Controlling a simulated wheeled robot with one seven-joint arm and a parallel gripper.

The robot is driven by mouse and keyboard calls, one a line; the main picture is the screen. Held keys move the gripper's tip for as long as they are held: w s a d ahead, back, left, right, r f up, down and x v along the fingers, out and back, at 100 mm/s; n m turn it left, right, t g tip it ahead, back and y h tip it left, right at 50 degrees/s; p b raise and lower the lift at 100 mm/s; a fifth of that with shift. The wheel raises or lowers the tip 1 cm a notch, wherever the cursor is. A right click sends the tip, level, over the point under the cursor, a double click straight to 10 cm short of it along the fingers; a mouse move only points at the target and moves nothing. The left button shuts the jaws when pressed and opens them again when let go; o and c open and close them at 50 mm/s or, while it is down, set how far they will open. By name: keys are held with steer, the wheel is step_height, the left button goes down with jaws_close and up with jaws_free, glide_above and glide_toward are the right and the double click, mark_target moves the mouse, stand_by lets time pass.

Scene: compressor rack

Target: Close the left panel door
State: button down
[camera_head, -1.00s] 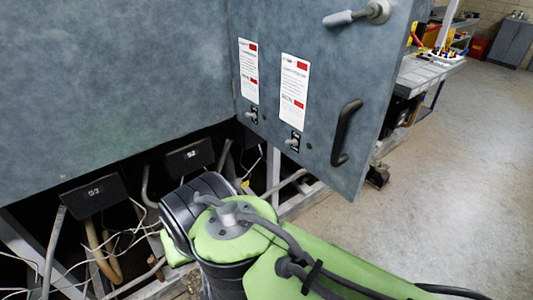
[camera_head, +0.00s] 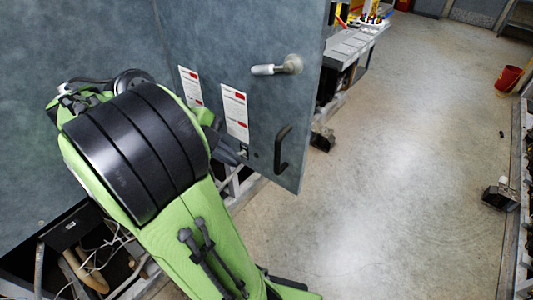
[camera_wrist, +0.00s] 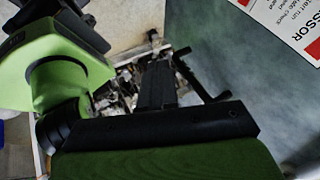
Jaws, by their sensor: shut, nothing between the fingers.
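A blue-grey panel door (camera_head: 255,35) stands ajar in the head view, angled out from the large blue-grey panel (camera_head: 50,40) at its left. It carries a light lever handle (camera_head: 275,67), a black pull handle (camera_head: 282,148) and two white-and-red labels (camera_head: 234,112). My gripper (camera_head: 234,152) is shut and empty, low at the door face, left of the black handle. Whether it touches the door is unclear. My arm hides the lower panel. In the wrist view the door face (camera_wrist: 255,85) fills the right side, beside my gripper (camera_wrist: 178,68).
Below the panel are a dark box (camera_head: 68,228), pipes and loose wires in an open frame. A workbench (camera_head: 350,42) stands behind the door. Open concrete floor (camera_head: 400,150) lies to the right, with a red bucket (camera_head: 508,78) and a rack at the far right edge.

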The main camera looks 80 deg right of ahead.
steer(key=b, duration=0.4)
glide_toward(268, 166)
steer(key=s+a+f, duration=0.4)
steer(key=d, duration=0.1)
steer(key=s+d+p, duration=0.1)
steer(key=s+d, duration=0.1)
steer(key=d, duration=0.1)
steer(key=shift+f, duration=0.2)
